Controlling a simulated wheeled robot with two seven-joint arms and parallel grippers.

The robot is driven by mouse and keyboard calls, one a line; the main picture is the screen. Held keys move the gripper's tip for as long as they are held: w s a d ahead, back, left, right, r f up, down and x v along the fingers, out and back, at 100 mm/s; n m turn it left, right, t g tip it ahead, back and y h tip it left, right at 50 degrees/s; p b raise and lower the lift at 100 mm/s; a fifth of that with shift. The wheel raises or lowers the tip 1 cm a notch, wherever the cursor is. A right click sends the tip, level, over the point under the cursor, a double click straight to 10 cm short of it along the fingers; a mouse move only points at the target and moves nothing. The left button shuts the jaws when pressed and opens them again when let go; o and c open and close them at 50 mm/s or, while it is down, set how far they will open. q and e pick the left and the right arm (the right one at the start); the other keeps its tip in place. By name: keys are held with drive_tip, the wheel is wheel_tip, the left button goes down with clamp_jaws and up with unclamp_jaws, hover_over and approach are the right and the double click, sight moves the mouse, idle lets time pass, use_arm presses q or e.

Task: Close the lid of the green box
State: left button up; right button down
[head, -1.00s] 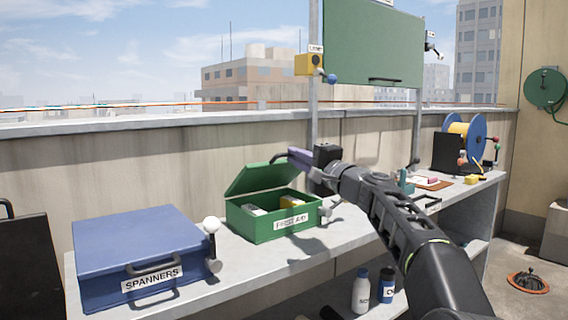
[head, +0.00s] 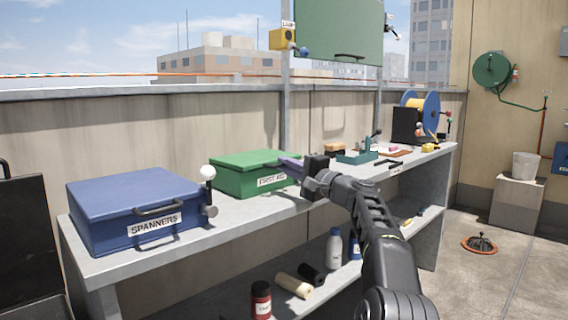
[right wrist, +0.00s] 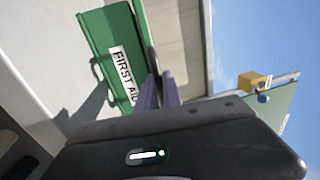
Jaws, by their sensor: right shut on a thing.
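The green box (head: 232,184), labelled FIRST AID, stands on the workbench. Its green lid (head: 243,159) lies down over it, and the inside is hidden; I cannot tell whether a thin gap is left. My left gripper is not in view.
A blue SPANNERS box (head: 135,205) stands left of the green box. A teal tray (head: 356,157) and a cable reel (head: 422,107) are farther right on the grey workbench (head: 240,210). A green board (head: 340,35) hangs behind.

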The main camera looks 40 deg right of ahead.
drive_tip(key=shift+w+a+f, duration=0.1)
drive_tip(key=shift+w+a, duration=0.05)
drive_tip(key=shift+w, duration=0.05)
drive_tip(key=c, duration=1.8)
unclamp_jaws()
drive_tip(key=shift+w+a+f, duration=0.1)
drive_tip(key=shift+w, duration=0.15)
drive_tip(key=shift+s, duration=0.15)
drive_tip(key=shift+s, duration=0.1)
drive_tip(key=shift+s+d, duration=0.2)
drive_tip(key=shift+s, duration=0.05)
drive_tip(key=s, duration=0.7)
drive_tip(key=shift+a+f+b, duration=0.2)
drive_tip(key=shift+f+b, duration=0.2)
drive_tip(key=shift+b, duration=0.05)
